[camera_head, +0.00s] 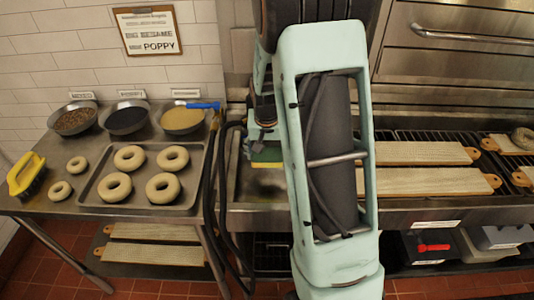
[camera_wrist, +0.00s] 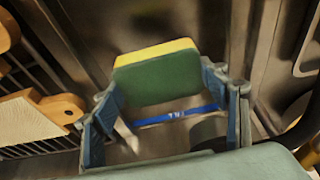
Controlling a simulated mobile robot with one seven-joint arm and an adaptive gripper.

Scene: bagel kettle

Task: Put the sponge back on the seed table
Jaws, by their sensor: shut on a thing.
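The sponge (camera_head: 267,157), green with a yellow layer, is held at my gripper (camera_head: 262,145), above a metal basin just right of the seed table. In the wrist view the sponge (camera_wrist: 155,85) sits between the blue fingers of my gripper (camera_wrist: 160,80), which are shut on it. My arm hides part of the area right of the sponge. The seed table (camera_head: 60,150) is the steel table at the left.
On the table are three seed bowls (camera_head: 128,118), a tray (camera_head: 195,190) of bagels, two loose bagels and a yellow-handled brush (camera_head: 27,176). A blue-handled tool (camera_head: 203,105) lies by the right bowl. Dark hoses (camera_head: 222,180) hang at the table's right edge. Boards (camera_head: 430,183) lie at right.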

